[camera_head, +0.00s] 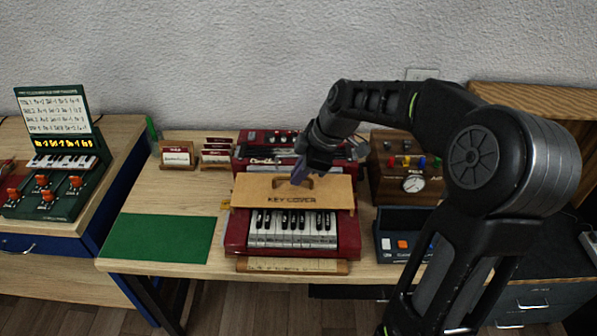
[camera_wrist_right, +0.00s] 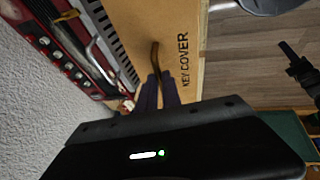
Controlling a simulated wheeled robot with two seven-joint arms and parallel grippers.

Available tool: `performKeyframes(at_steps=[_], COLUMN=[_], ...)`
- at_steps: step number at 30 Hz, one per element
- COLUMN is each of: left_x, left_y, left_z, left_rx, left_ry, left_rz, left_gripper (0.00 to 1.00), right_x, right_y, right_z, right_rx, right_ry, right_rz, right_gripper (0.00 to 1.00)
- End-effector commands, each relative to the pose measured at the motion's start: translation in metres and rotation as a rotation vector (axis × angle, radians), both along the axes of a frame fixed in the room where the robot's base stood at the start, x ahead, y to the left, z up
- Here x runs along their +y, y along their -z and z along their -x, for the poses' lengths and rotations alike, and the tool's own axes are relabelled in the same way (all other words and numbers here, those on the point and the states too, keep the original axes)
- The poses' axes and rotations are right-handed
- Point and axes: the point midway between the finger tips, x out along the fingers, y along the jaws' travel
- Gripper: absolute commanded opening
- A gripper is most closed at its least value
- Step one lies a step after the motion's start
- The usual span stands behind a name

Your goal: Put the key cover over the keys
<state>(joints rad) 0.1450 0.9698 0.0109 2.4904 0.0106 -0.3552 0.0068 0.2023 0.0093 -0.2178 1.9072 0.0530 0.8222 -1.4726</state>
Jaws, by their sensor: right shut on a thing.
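The key cover (camera_head: 257,191) is a flat tan wooden board marked KEY COVER with a dark arched handle. It lies level above the back part of the keys (camera_head: 292,229), and their front part shows below its near edge. The keys sit in a small dark red piano (camera_head: 235,235). My right gripper (camera_head: 299,175) is shut on the cover's handle. In the right wrist view, its fingers (camera_wrist_right: 160,92) meet at the handle of the key cover (camera_wrist_right: 190,25). I cannot tell whether the cover touches the piano.
A red panel with knobs (camera_head: 270,138) stands behind the piano. A wooden box with knobs and a dial (camera_head: 408,186) and a dark blue device (camera_head: 398,240) stand at the right. A green mat (camera_head: 158,238) lies at the left. A wooden strip (camera_head: 292,266) lies in front.

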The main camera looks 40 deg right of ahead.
Motion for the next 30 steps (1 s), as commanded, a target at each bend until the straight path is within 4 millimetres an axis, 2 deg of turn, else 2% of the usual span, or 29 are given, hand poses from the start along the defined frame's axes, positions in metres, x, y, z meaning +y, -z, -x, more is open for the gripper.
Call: performKeyframes(at_steps=[25, 30], left_x=[-0.002, -0.003], left_y=[0.033, 0.050], left_z=[-0.004, -0.006], left_rx=[-0.014, -0.019], left_ry=[0.004, 0.005], left_rz=[0.009, 0.013], left_gripper=[0.00, 0.00], right_x=[0.000, 0.000], right_y=[0.069, 0.087], right_z=[0.000, 0.000], right_rx=[0.001, -0.001], right_ry=[0.002, 0.002], right_rz=[0.000, 0.001], right_gripper=[0.00, 0.00])
